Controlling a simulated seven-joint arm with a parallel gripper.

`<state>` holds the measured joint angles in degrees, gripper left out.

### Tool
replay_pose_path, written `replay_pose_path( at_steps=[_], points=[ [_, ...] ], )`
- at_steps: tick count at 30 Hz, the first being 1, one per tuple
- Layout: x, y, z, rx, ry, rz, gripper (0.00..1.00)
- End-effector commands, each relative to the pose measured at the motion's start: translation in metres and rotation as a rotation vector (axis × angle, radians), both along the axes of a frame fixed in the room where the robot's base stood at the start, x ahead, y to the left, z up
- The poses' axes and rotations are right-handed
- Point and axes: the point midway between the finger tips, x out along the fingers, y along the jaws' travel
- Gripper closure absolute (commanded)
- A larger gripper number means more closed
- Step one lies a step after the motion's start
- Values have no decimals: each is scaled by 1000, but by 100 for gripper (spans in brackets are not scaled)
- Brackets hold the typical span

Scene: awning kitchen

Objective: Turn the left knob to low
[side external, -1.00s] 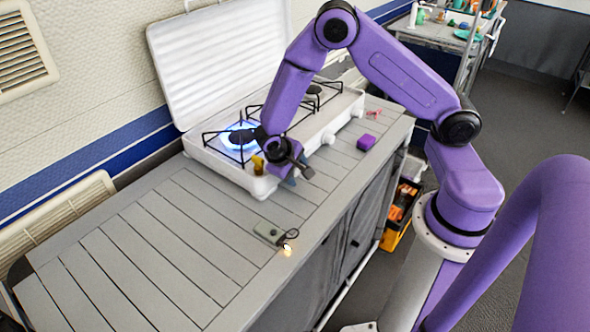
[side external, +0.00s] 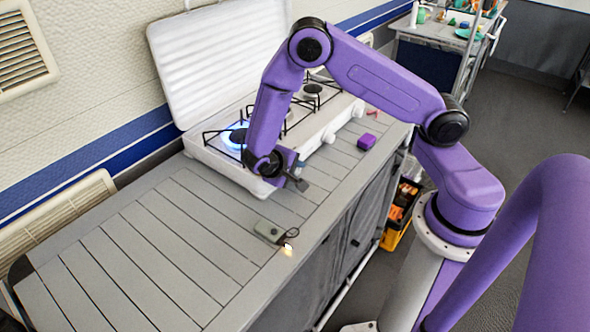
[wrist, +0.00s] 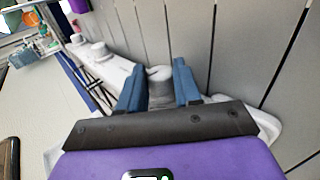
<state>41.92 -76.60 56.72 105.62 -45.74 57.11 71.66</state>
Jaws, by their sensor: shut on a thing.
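The white gas stove (side external: 222,170) stands on the grey slatted counter, its lid raised. A blue flame (side external: 236,130) burns on its left burner, partly covered by my arm. In the wrist view, the blue fingers of my gripper (wrist: 159,67) are on both sides of the left knob (wrist: 160,76), shut on it at the stove's front. The knob is hidden behind my wrist in the side external view, so I cannot tell its setting. The middle knob (side external: 328,137) and right knob (side external: 357,110) are free and apart from my gripper.
A purple block (side external: 366,141) lies on the counter in front of the stove. A small grey box (side external: 268,232) with a dark cord lies near the front edge, beside a glowing spot. The counter's left part is clear. The raised lid (side external: 220,60) stands behind the burners.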

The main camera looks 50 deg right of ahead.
Motion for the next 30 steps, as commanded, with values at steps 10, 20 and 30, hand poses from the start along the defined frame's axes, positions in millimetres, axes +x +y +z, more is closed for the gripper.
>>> replay_pose_path(
  at_steps=[10,20,30],
  points=[
    [0,0,-1,-4,1,1,57],
    [0,0,0,-4,1,1,41],
    [0,30,27,-2,-4,4,41]
  ],
)
